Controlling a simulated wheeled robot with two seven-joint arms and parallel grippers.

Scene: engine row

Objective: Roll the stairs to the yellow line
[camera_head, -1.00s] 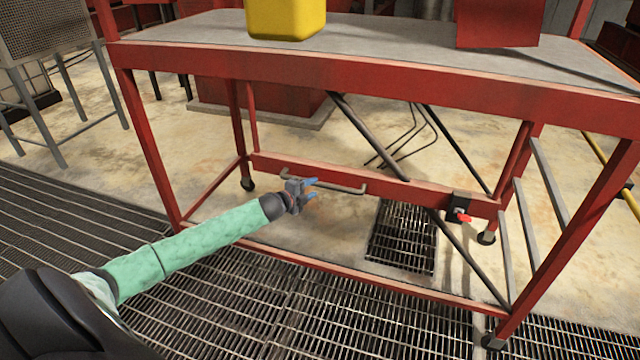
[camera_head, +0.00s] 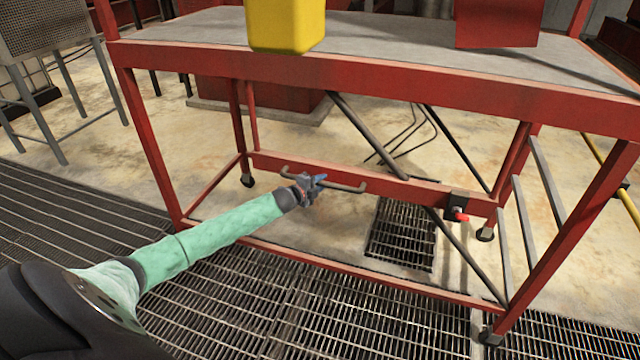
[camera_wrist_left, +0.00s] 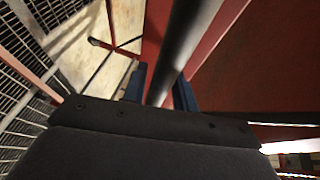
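The red stairs frame (camera_head: 400,82) with a grey top (camera_head: 390,38) fills the head view and stands on small black casters. A grey bar handle (camera_head: 345,186) is fixed to its lower red beam. My left gripper (camera_head: 318,183), with blue fingers, is at the left part of this handle. In the left wrist view the dark bar (camera_wrist_left: 183,45) runs between the two blue fingers of my left gripper (camera_wrist_left: 160,88). The fingers stand apart on either side of it; whether they touch it is unclear. A yellow strip (camera_head: 627,198) shows at the right edge, possibly the line. My right gripper is out of view.
A yellow container (camera_head: 286,25) and a red box (camera_head: 498,22) are on the top. A red-handled lever (camera_head: 460,214) sits at the lower beam's right. Metal grating (camera_head: 330,325) covers the near floor; a grey stand (camera_head: 50,60) is at left.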

